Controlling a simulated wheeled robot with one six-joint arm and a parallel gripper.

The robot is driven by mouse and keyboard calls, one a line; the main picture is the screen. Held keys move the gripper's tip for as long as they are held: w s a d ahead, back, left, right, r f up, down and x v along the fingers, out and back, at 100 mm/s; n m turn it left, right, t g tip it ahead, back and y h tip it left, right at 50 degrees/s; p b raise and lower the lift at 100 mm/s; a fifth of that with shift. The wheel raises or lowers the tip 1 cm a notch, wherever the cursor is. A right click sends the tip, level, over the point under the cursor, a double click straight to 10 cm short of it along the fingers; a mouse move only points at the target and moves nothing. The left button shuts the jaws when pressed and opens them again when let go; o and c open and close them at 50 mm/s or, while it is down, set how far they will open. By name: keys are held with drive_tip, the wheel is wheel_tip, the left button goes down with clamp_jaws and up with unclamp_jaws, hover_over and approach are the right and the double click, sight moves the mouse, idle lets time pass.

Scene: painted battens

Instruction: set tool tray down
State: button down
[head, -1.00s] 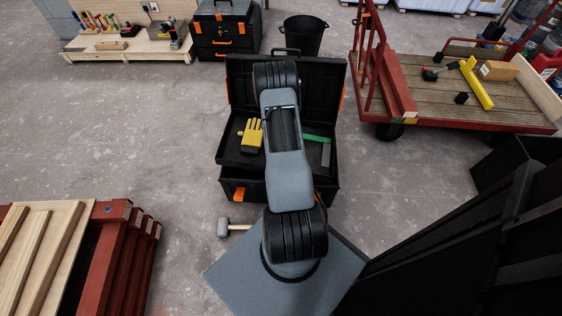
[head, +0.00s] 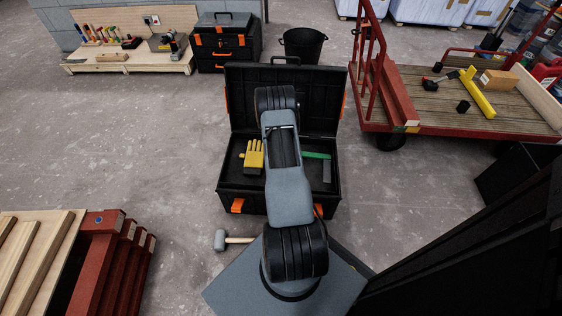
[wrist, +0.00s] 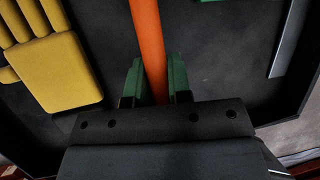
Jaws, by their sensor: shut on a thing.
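The tool tray (head: 232,172) is black and shallow, at the open black toolbox (head: 331,208) in the head view. It looks level and sits at about the toolbox's rim; whether it rests on anything is hidden. A yellow glove (head: 254,156) lies in its left part, a green-handled square (head: 316,155) in its right part. In the wrist view, the tray's dark floor (wrist: 225,60) lies below an orange handle bar (wrist: 148,40). My gripper (wrist: 156,80) is shut on this bar, one green finger on each side. In the head view my arm hides the gripper and handle.
The toolbox's raised lid (head: 240,90) stands behind the tray. A mallet (head: 221,240) lies on the floor in front. Red trestles (head: 102,255) stand at the left, a red cart (head: 430,125) at the right. A black bin (head: 303,43) is behind. Floor left of the toolbox is clear.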

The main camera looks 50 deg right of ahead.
wheel_tip(320, 180, down, 3)
drive_tip(key=shift+r+b, duration=0.2)
drive_tip(key=shift+b, duration=0.25)
drive_tip(key=c, duration=1.1)
unclamp_jaws()
drive_tip(key=shift+o, duration=0.2)
drive_tip(key=shift+r, duration=0.1)
